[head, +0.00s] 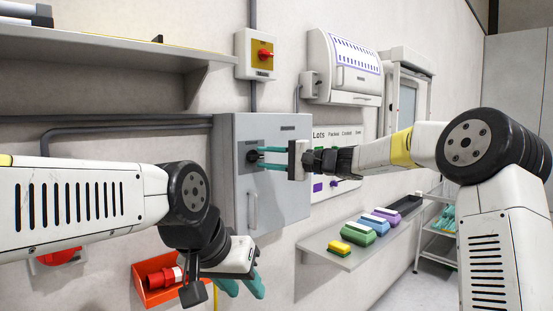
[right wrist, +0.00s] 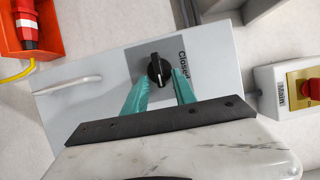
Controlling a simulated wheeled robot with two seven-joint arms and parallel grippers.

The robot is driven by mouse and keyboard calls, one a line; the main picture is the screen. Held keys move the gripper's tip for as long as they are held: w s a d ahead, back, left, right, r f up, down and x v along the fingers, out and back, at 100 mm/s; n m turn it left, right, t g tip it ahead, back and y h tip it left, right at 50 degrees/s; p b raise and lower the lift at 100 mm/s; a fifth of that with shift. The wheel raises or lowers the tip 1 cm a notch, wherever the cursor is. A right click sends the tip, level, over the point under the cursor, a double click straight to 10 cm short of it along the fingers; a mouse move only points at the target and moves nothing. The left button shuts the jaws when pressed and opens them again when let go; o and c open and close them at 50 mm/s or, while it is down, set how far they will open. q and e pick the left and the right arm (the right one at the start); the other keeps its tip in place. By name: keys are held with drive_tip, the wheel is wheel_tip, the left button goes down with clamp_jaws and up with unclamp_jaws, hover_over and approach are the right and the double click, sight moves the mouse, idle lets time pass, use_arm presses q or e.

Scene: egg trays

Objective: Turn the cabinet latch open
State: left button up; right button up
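The grey cabinet (head: 292,190) is on the wall, with its door shut. Its latch is a black rotary knob (right wrist: 158,70) on a dark plate, with the word "Closed" beside it. In the head view the knob (head: 252,155) is partly hidden by the teal fingertips. My right gripper (head: 264,157) points left at the latch. In the right wrist view its fingers (right wrist: 162,76) are apart, one on each side of the knob; I cannot tell whether they touch it. My left gripper (head: 244,284) is low in front of the cabinet, fingers apart and empty.
A door handle (head: 252,211) is below the latch. An orange bin (head: 150,290) with a red plug is lower left. A shelf (head: 326,253) with coloured boxes is at right. A higher shelf (head: 110,45) is at upper left.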

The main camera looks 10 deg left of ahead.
drive_tip(key=v, duration=0.8)
drive_tip(key=s+d+f+n+g+h, duration=0.1)
drive_tip(key=s+f+h, duration=0.2)
drive_tip(key=s, duration=0.3)
drive_tip(key=s+d+f+n+h, duration=0.1)
drive_tip(key=s+d+f+h, duration=0.15)
drive_tip(key=s, duration=0.45)
drive_tip(key=s+d+f+n+t+h, duration=0.1)
drive_tip(key=s+d+f+h, duration=0.4)
drive_tip(key=s+d, duration=0.5)
drive_tip(key=s+d+f+t+h, duration=0.1)
drive_tip(key=s+d+f+h, duration=0.3)
drive_tip(key=s+d+f, duration=0.3)
drive_tip(key=s+d, duration=0.2)
drive_tip(key=d, duration=0.1)
drive_tip(key=shift+s+d+n+t+h, duration=0.25)
drive_tip(key=shift+s+n+t+h, duration=0.05)
drive_tip(key=shift+s+n+h, duration=0.1)
